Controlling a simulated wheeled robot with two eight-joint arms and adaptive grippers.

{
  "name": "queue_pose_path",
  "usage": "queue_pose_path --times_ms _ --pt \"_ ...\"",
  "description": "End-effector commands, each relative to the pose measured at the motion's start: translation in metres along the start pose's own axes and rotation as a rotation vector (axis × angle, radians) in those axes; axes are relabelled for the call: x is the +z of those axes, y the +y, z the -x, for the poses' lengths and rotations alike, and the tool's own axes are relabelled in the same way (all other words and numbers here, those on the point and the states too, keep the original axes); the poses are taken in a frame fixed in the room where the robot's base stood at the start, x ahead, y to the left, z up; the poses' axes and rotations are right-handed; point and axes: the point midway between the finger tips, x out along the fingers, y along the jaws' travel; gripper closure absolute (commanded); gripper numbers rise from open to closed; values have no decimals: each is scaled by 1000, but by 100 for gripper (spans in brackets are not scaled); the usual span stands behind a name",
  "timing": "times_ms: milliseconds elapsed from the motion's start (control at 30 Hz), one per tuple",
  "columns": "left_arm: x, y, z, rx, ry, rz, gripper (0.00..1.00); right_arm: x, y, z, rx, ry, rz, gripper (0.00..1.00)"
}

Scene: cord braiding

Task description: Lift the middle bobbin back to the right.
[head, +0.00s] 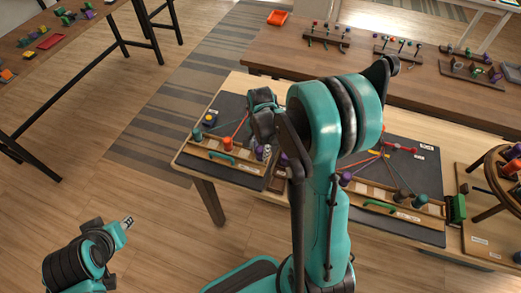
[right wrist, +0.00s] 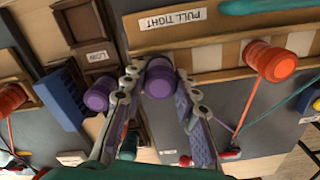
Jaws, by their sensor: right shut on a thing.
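In the right wrist view, my right gripper (right wrist: 158,95) is shut on a purple bobbin (right wrist: 158,80) between its fingertips, beside the wooden rack (right wrist: 205,50). A second purple bobbin (right wrist: 97,97) is just left of the fingers. An orange bobbin (right wrist: 272,62) sits at the rack to the right, with cords running down from it. In the head view, my right gripper (head: 266,147) is over the right end of the left braiding board (head: 228,108), partly hidden by my arm. I cannot tell which bobbin is the middle one. My left gripper (head: 127,221) is away at the lower left, its jaws unclear.
A blue block (right wrist: 62,97) and another orange bobbin (right wrist: 10,97) are left in the wrist view. A second board (head: 405,160) with bobbins lies right of my arm. Tables with more braiding pieces stand behind. The floor at left is clear.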

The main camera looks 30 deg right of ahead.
Motion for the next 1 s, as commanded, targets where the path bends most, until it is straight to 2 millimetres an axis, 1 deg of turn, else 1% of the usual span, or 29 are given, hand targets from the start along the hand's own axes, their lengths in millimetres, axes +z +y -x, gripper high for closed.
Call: queue_pose_path --times_ms 100,400,433,467,500,833,933,1000 --pt "2 0 -2 0 0 0 68 0 0 -3 0 0 0 100" --pt "2 0 -2 0 0 0 68 0 0 -3 0 0 0 100" --pt "2 0 -2 0 0 0 68 0 0 -3 0 0 0 66" --pt "2 0 -2 0 0 0 68 0 0 -3 0 0 0 58" --pt "2 0 -2 0 0 0 68 0 0 -3 0 0 0 47" --pt "2 0 -2 0 0 0 68 0 0 -2 0 0 0 47" --pt "2 0 -2 0 0 0 68 0 0 7 0 0 0 47" --pt "2 0 -2 0 0 0 68 0 0 18 0 0 0 47"
